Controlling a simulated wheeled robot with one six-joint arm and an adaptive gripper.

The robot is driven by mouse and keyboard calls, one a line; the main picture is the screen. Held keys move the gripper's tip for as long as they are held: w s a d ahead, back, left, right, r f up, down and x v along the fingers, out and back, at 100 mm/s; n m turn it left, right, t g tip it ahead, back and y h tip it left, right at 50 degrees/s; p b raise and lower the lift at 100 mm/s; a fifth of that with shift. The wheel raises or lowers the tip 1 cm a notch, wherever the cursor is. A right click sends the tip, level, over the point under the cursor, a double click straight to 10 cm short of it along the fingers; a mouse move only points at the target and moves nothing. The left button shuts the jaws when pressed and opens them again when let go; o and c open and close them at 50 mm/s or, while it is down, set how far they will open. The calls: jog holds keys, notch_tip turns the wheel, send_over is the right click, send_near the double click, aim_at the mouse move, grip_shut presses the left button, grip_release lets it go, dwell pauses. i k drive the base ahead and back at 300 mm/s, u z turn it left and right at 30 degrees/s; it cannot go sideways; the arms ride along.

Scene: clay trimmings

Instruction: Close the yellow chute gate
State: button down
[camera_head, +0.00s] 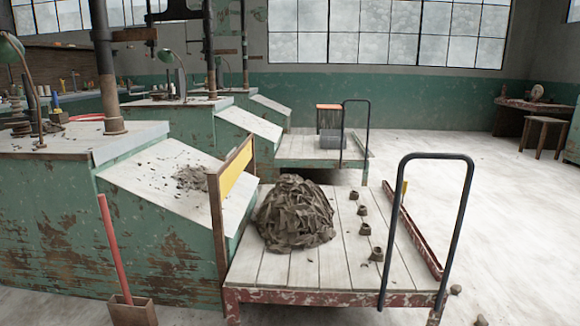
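The yellow chute gate (236,170) is a flat yellow panel between two brown wooden posts at the lower end of the nearest chute (160,170). It sits high in its frame, with an open gap below it toward the cart. Grey-brown clay trimmings (192,178) lie on the sloping chute. A large heap of trimmings (295,213) lies on the flat cart (300,268) just right of the gate. My gripper is not in view.
Several small clay lumps (365,229) lie on the cart; a black handle (462,220) rises at its right end. A red-handled scoop (130,310) stands at lower left. A second cart (290,148) stands behind. Floor at right (470,180) is mostly clear.

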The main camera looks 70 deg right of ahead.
aim_at(228, 178)
jog(key=z, duration=1.8)
jog(key=i, duration=1.25)
